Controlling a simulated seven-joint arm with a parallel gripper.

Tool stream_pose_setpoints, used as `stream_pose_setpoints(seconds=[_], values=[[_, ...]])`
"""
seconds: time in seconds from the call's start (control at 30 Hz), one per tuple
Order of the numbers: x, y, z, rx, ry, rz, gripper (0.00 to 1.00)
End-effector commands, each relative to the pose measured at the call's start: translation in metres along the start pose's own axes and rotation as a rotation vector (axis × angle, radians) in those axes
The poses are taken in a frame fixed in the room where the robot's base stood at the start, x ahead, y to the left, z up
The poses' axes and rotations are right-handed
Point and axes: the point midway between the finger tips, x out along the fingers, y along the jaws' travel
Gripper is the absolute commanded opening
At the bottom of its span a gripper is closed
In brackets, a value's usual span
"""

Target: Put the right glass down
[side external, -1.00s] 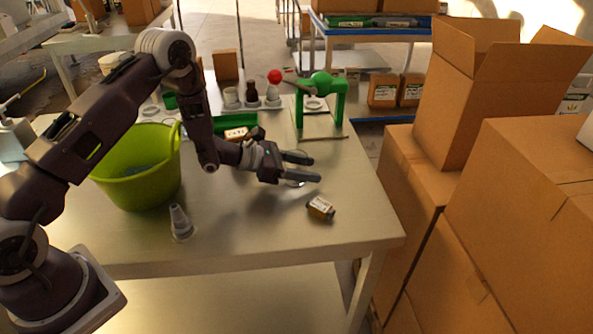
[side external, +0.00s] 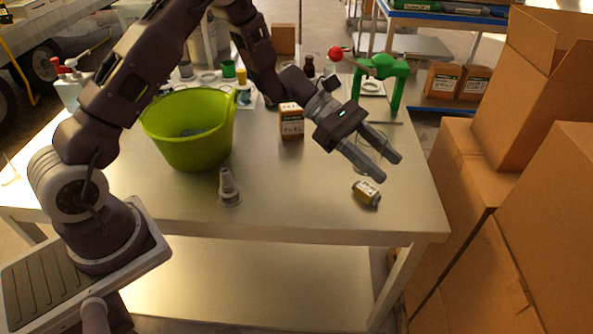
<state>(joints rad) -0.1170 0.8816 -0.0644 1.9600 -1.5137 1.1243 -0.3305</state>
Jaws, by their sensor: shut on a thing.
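My gripper (side external: 388,167) is over the right part of the metal table (side external: 300,205), its two fingers pointing toward the lower right. It is shut on a clear glass (side external: 373,150), whose faint outline shows between and beside the fingers. The glass is hard to make out, and part of it is hidden by the fingers. I cannot tell whether its base touches the table top. I cannot make out a second glass clearly.
A green press (side external: 385,78), a brown carton (side external: 291,120), a green tub (side external: 190,130) and a grey nozzle (side external: 228,187) stand on the table. Cardboard boxes (side external: 470,190) crowd the right side.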

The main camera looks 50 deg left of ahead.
Motion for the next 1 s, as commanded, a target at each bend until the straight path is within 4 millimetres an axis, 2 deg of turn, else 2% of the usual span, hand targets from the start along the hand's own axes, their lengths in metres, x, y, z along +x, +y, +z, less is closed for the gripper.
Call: stream_pose_setpoints(seconds=[0.1, 0.27, 0.4, 0.5, 0.63, 0.73, 0.87, 1.0], values=[[0.017, -0.049, -0.002, 0.107, 0.000, -0.257, 0.04], [0.019, -0.117, -0.019, 0.263, 0.001, -0.638, 0.04], [-0.002, -0.166, -0.046, 0.410, 0.002, -0.995, 0.04], [-0.028, -0.188, -0.068, 0.517, 0.001, -1.254, 0.04], [-0.068, -0.197, -0.096, 0.655, 0.002, -1.585, 0.04], [-0.101, -0.191, -0.113, 0.758, 0.001, -1.832, 0.04], [-0.140, -0.168, -0.126, 0.881, 0.002, -2.126, 0.04], [-0.175, -0.133, -0.130, 1.002, 0.003, -2.419, 0.04]])
